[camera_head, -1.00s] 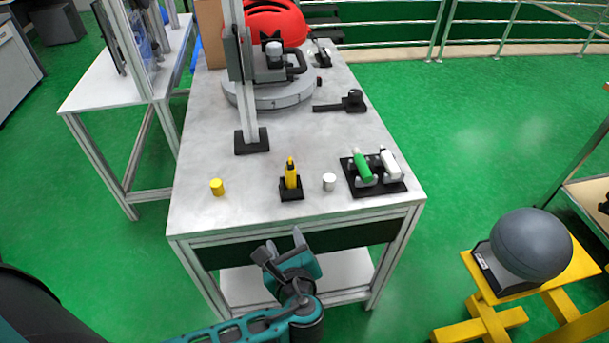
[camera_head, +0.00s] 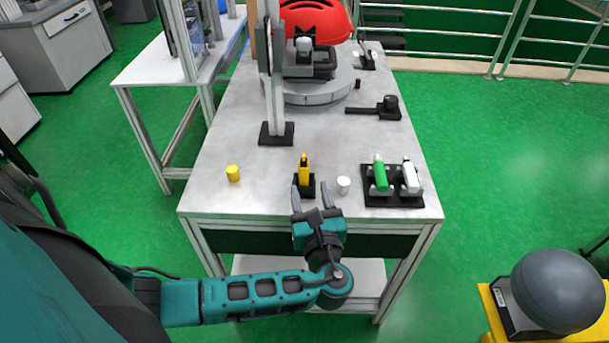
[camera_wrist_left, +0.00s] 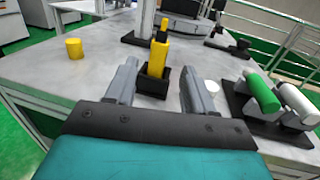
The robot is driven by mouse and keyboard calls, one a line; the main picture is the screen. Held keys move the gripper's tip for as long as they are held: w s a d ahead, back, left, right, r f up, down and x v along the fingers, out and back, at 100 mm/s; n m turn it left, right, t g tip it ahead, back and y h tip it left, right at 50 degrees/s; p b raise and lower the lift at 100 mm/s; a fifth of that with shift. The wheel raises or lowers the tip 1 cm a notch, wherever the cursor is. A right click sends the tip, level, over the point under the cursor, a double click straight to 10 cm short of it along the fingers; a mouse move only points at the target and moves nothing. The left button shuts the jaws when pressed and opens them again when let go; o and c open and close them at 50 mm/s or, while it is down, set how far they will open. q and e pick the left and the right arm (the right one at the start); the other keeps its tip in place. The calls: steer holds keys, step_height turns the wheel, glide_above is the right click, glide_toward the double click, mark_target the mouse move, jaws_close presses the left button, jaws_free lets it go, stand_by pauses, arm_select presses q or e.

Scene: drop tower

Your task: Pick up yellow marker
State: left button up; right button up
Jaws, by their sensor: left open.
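The yellow marker (camera_head: 304,167) stands upright in a small black holder (camera_head: 311,186) near the front edge of the table. It also shows in the left wrist view (camera_wrist_left: 157,54), beyond and between my fingers, with its holder (camera_wrist_left: 154,82) around its lower end. My left gripper (camera_head: 312,186) is open and empty, its two fingers pointing at the marker from the front edge. In the left wrist view the gripper (camera_wrist_left: 155,75) has its fingers apart, with the marker framed between them and no visible contact. My right gripper is not in view.
A yellow cylinder (camera_head: 233,173) stands left of the holder and a white cylinder (camera_head: 343,185) right of it. A black rack (camera_head: 394,199) holds a green bottle (camera_head: 380,174) and a white bottle (camera_head: 411,176).

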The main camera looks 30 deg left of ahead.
mark_target(305, 175)
arm_select(q)
steer(key=shift+x, duration=1.15)
steer(key=x, duration=0.4)
steer(key=shift+a+f+b, duration=0.1)
steer(key=shift+f+b, duration=0.1)
steer(key=shift+b, duration=0.2)
steer(key=shift+w+a, duration=0.35)
steer(key=shift+c, duration=0.3)
steer(key=c, duration=0.8)
steer(key=shift+r, duration=0.15)
